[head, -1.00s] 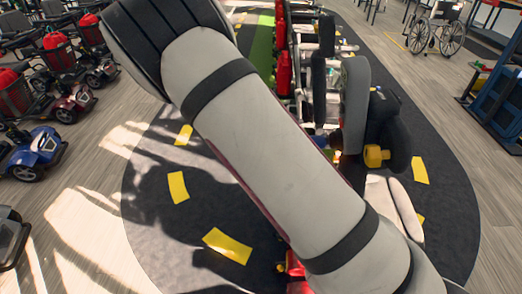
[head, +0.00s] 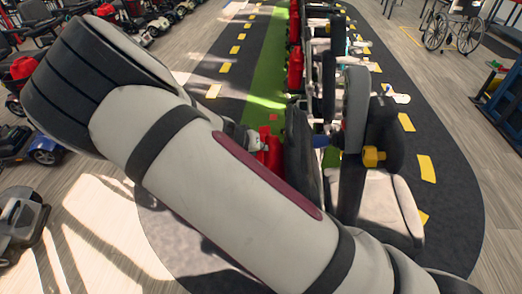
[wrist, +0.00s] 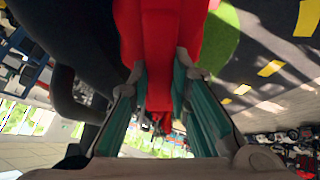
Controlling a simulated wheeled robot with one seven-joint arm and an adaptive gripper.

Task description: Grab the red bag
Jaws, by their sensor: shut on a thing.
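The red bag (wrist: 160,28) fills the top middle of the wrist view. My gripper (wrist: 161,80) has its two teal-lined fingers on either side of the bag's narrow part, shut on it. In the head view a red bag (head: 270,146) shows just beyond my forearm, beside a dark seat back; it appears to be the same one. My forearm hides most of the gripper and the lower part of that bag there.
A row of mobility scooters with grey seats (head: 375,205) runs away along the dark mat. Another red bag (head: 295,67) hangs farther up the row. More scooters stand at left, a wheelchair (head: 452,30) at upper right.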

